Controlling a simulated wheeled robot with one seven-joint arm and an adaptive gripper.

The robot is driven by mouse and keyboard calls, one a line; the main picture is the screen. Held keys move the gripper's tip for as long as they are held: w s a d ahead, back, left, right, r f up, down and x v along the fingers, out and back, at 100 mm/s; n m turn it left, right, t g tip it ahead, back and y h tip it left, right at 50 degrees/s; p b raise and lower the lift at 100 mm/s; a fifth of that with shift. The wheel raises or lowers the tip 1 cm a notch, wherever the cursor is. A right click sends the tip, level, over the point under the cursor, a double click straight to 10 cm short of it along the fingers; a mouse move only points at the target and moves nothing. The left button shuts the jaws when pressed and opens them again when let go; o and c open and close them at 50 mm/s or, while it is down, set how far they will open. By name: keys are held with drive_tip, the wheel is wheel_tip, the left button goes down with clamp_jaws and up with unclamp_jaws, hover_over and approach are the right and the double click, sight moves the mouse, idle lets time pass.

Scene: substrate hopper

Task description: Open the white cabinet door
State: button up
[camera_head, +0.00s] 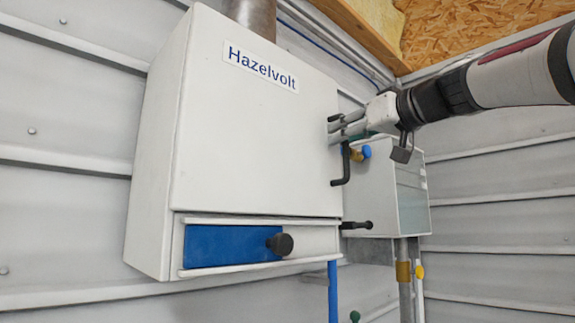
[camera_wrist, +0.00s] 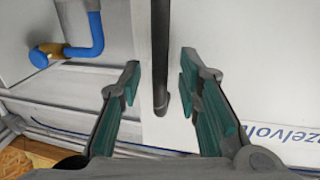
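The white cabinet (camera_head: 250,140) hangs on the wall with its large front door closed, a "Hazelvolt" label (camera_head: 261,68) near the top. A black bar handle (camera_head: 346,165) runs upright along the door's right edge. My gripper (camera_head: 338,131) is at the upper part of this handle, coming from the right. In the wrist view my gripper (camera_wrist: 160,98) is open, its green-padded fingers apart. The black handle (camera_wrist: 159,55) reaches in between them, with visible gaps on both sides. The fingers partly hide the handle's upper part in the head view.
Below the door is a blue panel (camera_head: 228,246) with a black knob (camera_head: 280,244). A smaller white box (camera_head: 385,195) stands right of the cabinet. A blue-handled valve (camera_wrist: 84,38) lies near the left finger. Pipes run below.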

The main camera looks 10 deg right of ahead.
drive_tip(key=shift+w+a, duration=0.25)
drive_tip(key=shift+w, duration=0.2)
clamp_jaws()
